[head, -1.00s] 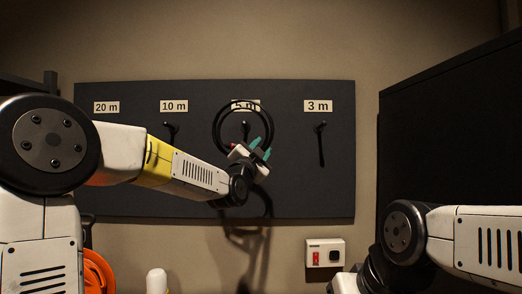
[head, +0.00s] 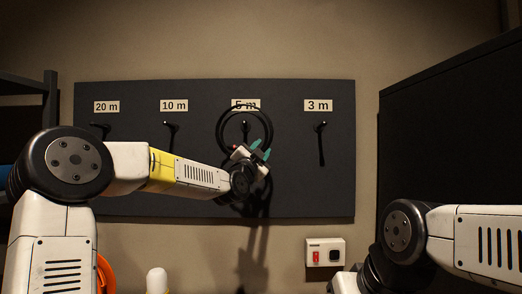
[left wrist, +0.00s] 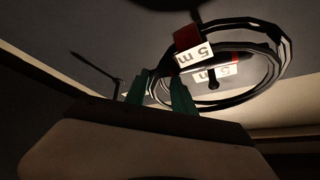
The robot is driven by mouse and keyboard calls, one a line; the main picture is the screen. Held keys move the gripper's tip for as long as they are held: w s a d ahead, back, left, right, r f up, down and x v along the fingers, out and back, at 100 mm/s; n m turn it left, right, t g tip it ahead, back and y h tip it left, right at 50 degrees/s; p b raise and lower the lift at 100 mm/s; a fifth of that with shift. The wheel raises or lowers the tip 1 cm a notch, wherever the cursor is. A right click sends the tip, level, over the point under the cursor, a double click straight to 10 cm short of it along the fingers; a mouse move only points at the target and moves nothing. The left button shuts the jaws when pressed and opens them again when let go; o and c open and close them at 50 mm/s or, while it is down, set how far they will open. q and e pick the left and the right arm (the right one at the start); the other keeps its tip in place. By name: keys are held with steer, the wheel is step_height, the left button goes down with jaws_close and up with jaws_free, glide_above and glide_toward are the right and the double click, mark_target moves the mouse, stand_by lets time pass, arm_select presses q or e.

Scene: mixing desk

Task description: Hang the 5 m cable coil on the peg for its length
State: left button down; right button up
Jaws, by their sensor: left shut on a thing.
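The black 5 m cable coil (head: 218,131) is upright in front of the board, around the 5 m peg (head: 245,126) as seen in the head view. My left gripper (head: 261,151) is shut on the coil at its lower right. In the left wrist view, the coil (left wrist: 283,60) with its red and white "5 m" tag (left wrist: 194,54) is above and right of the teal fingers (left wrist: 160,92). A knobbed peg (left wrist: 213,82) shows inside the ring; I cannot tell whether it passes through. My right gripper's fingers are out of view.
The dark pegboard (head: 290,185) also has a 20 m peg (head: 100,127), a 10 m peg (head: 170,128) and a 3 m peg (head: 321,135), all without coils. A white box with a red switch (head: 325,252) is below. A dark panel (head: 450,130) stands at right.

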arm_select(q)
steer(key=w+f, duration=0.1)
steer(key=w, duration=0.6)
steer(key=shift+w+f, duration=0.3)
steer(key=shift+f, duration=0.05)
stand_by(0.6)
stand_by(0.6)
jaws_free()
steer(key=shift+f, duration=0.15)
stand_by(0.9)
steer(key=shift+s, duration=5)
